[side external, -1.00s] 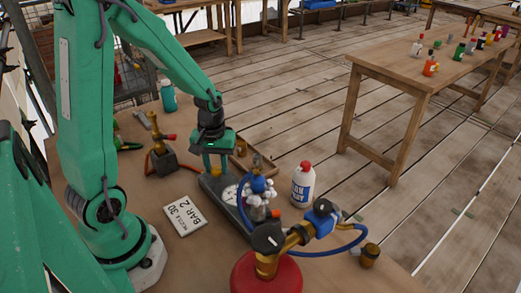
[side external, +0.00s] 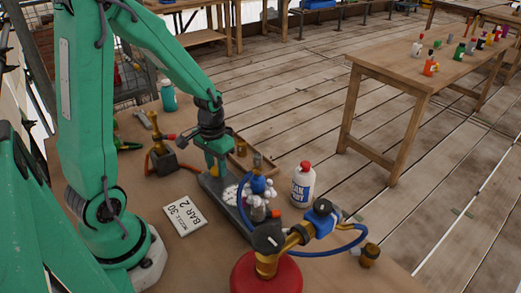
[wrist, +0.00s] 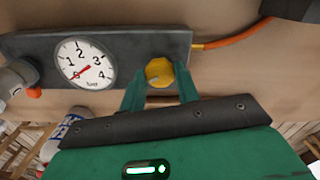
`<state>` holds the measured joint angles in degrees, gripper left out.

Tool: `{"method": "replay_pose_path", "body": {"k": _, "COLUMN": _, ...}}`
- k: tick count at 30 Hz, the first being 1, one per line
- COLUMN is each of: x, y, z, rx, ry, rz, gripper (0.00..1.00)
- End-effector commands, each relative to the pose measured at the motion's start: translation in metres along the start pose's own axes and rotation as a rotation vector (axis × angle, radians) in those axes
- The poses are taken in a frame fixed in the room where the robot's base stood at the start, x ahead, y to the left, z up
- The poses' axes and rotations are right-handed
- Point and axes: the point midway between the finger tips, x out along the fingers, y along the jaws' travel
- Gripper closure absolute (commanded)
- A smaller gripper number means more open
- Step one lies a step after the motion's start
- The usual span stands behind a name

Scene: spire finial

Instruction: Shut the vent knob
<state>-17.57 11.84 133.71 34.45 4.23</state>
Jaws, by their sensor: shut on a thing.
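The vent knob (wrist: 158,71) is a round yellow knob on a dark grey block (wrist: 30,45) that also carries a white dial gauge (wrist: 85,63). In the wrist view the green fingers of my gripper (wrist: 160,86) stand at both sides of the knob and are shut on it. The gauge's red needle points to the lower left, near the low end of its scale. In the side view my gripper (side external: 217,166) points straight down onto the far end of the block (side external: 239,219).
A white placard (side external: 184,215) lies left of the block. A blue and grey fitting (side external: 258,193) stands at its near end. A red cylinder (side external: 268,274) with a brass valve and blue hose is in front. A white bottle (side external: 303,187) stands right.

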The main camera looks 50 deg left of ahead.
Motion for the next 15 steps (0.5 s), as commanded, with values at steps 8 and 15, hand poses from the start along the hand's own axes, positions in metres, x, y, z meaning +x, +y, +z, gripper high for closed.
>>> {"method": "replay_pose_path", "body": {"k": 8, "x": -0.0007, "y": 0.0000, "z": -0.0002, "rx": 0.252, "ry": 0.000, "rz": 0.000, "gripper": 0.91}}
{"method": "replay_pose_path", "body": {"k": 15, "x": -0.0008, "y": 0.0000, "z": -0.0002, "rx": 0.416, "ry": 0.001, "rz": 0.000, "gripper": 0.91}}
